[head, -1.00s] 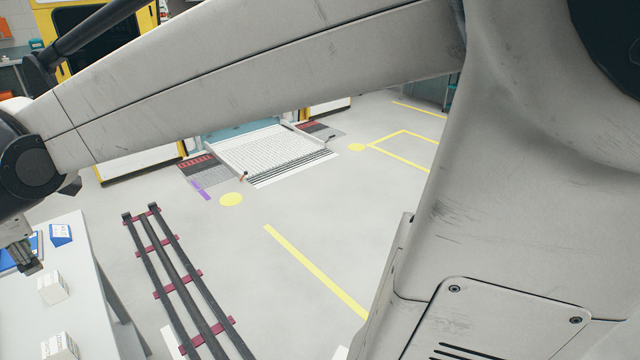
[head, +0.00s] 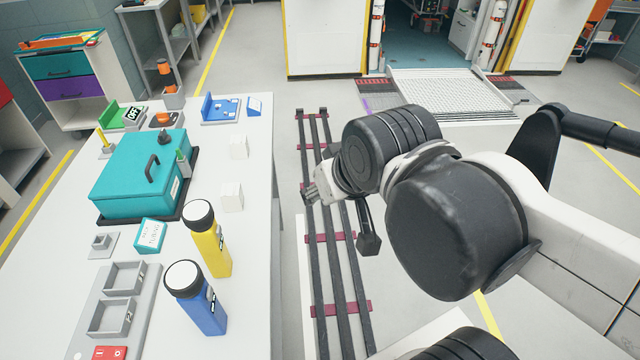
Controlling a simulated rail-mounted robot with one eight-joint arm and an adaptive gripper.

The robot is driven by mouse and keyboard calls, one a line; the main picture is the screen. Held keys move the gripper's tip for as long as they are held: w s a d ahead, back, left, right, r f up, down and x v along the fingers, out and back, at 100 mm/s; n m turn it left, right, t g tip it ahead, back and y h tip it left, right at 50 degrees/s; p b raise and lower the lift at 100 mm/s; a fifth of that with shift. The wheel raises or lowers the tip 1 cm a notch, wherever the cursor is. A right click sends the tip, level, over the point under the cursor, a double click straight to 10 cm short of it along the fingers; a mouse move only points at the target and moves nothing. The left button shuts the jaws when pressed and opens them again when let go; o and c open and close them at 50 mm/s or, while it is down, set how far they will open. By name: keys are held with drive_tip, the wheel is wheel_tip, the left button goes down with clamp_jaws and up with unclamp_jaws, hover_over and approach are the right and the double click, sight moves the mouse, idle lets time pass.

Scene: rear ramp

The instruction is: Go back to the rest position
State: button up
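My arm reaches in from the right in the head view and folds in front of me, over the floor rails. My gripper (head: 318,193) is at the arm's left end, above the rails and to the right of the white table's edge. It points away from the camera to the left and is small and partly hidden by my wrist. I cannot tell whether its fingers are open or shut. No object shows in it.
A ramp (head: 450,95) lies behind; floor between is clear.

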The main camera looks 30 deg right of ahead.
wheel_tip(320, 180, down, 5)
drive_tip(key=b, duration=0.5)
idle(0.9)
